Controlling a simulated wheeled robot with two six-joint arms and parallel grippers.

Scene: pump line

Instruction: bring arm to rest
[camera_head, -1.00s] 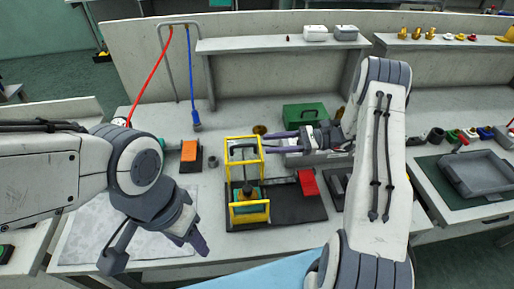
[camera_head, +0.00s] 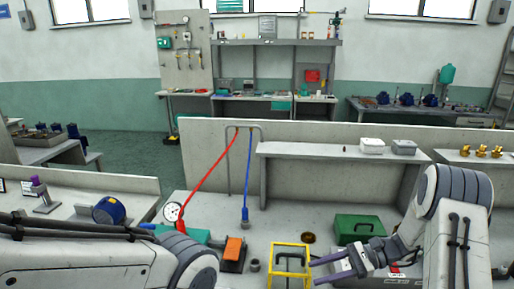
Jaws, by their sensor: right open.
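My right arm (camera_head: 448,240) comes in from the right edge and bends down to the bench. My right gripper (camera_head: 314,271) is open and empty, its dark fingers pointing left, just right of the yellow frame (camera_head: 291,247) in the picture. The lower part of that frame is cut off. My left arm (camera_head: 90,262) lies across the lower left corner. My left gripper is below the picture's edge and hidden.
A green case (camera_head: 358,227) sits behind my right gripper. A pressure gauge (camera_head: 173,212), an orange-topped block (camera_head: 233,250) and a hose stand (camera_head: 229,165) with red and blue hoses are left of it. A raised shelf (camera_head: 320,150) runs along the back.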

